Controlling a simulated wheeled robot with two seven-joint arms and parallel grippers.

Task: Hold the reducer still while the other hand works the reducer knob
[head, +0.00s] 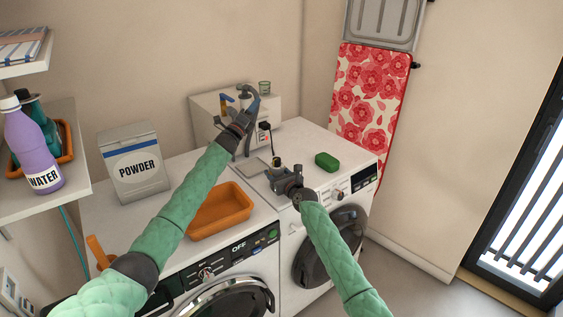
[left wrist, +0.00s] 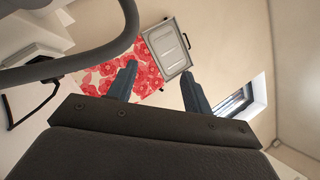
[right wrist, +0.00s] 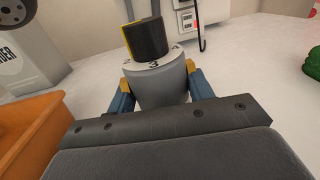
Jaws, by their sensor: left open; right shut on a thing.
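The reducer is a grey upright cylinder (right wrist: 162,85) with a pale numbered ring on top, where a 3 shows. Its knob (right wrist: 147,38) is black with a yellow line. My right gripper (right wrist: 160,95) is shut around the cylinder, one finger on each side, below the knob. In the head view this gripper (head: 281,174) is low over the right machine's top, and the knob (head: 276,161) shows just beyond it. My left gripper (head: 246,112) is open and raised in front of the white box, apart from the knob. Its fingers (left wrist: 158,86) have nothing between them.
A white box (head: 204,107) with fittings stands at the back. An orange tray (head: 220,211) and a powder box (head: 135,184) are on the left machine. A grey curved pipe (left wrist: 128,30) is close to the left wrist camera.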

